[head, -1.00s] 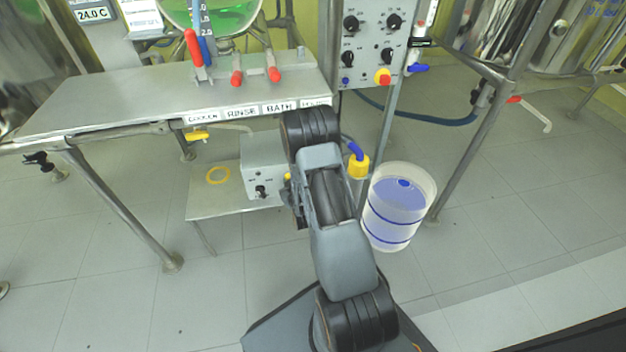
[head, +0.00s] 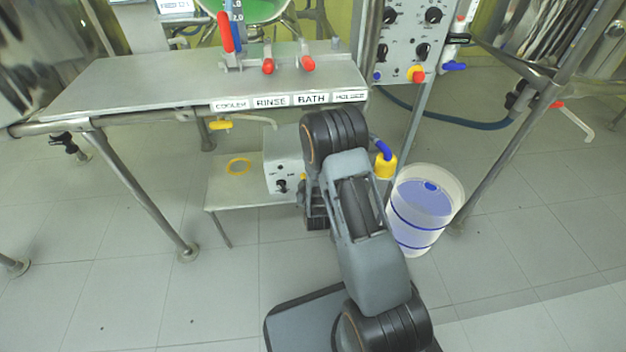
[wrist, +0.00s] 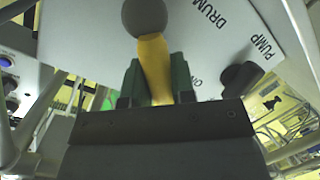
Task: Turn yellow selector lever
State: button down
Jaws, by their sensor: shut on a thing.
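The yellow selector lever (wrist: 152,62) shows in the wrist view, with a dark round knob (wrist: 145,17) at its upper end. It stands in front of a pale panel (wrist: 90,35) printed with DRUM and PUMP and other, partly hidden letters. My gripper (wrist: 155,82) is shut on the lever's yellow shaft, with one green-padded finger on each side. The knob sticks out above the fingers. The gripper body hides the lever's lower end. In the head view my arm hides the lever and the fingertips.
A steel bench (head: 130,90) with red-handled levers (head: 268,64) stands above a low shelf (head: 225,187) carrying a grey box (head: 283,160). A drum of blue liquid (head: 425,205) stands just right of my arm. A blue hose (head: 450,117) runs behind it. Floor at front left is clear.

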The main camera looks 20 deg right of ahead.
jog(key=c, duration=0.9)
grip_release()
jog(key=shift+c, duration=0.2)
jog(key=p+v, duration=0.6)
jog(key=v, duration=0.7)
jog(key=shift+s, duration=0.4)
jog(key=shift+a, duration=0.2)
